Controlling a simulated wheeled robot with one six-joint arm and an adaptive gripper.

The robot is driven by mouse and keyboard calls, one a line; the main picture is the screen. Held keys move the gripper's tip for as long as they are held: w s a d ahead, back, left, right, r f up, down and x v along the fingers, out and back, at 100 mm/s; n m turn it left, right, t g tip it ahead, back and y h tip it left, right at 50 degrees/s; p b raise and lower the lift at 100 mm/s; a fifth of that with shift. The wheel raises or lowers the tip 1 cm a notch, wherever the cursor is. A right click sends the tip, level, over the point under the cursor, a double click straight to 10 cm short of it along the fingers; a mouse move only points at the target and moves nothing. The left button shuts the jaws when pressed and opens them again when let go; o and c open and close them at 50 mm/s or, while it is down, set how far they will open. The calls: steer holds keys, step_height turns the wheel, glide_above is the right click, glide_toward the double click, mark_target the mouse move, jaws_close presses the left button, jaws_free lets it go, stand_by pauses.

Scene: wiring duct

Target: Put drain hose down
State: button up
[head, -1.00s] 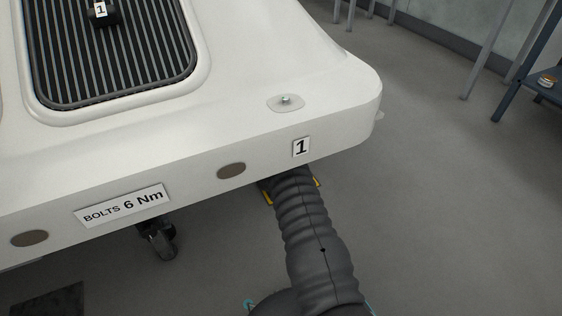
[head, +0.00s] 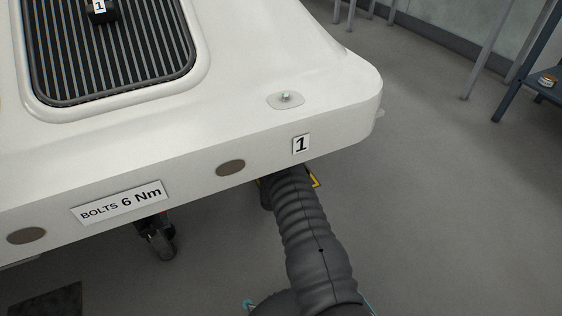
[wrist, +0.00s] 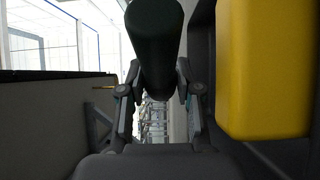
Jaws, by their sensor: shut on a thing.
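In the wrist view my gripper (wrist: 157,82) is shut on a dark, round, tube-like piece, which I take to be the drain hose (wrist: 155,35). The hose runs between the two fingers and up to the top edge of the picture. Its far end is out of view. In the head view my dark ribbed arm reaches under the front edge of the white housing (head: 225,125), near the "1" label (head: 301,145). The housing hides my gripper and the hose there.
A yellow block (wrist: 265,70) fills the right of the wrist view, close to the gripper. A caster (head: 158,240) stands under the housing, left of my arm. A dark blue table (head: 535,90) stands at the far right. The grey floor (head: 440,230) right of my arm is clear.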

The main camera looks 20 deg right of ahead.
steer(key=shift+f, duration=0.6)
steer(key=o, duration=1.1)
steer(key=shift+r, duration=0.55)
steer(key=p+v, duration=0.1)
steer(key=v, duration=1.1)
steer(key=shift+p, duration=0.3)
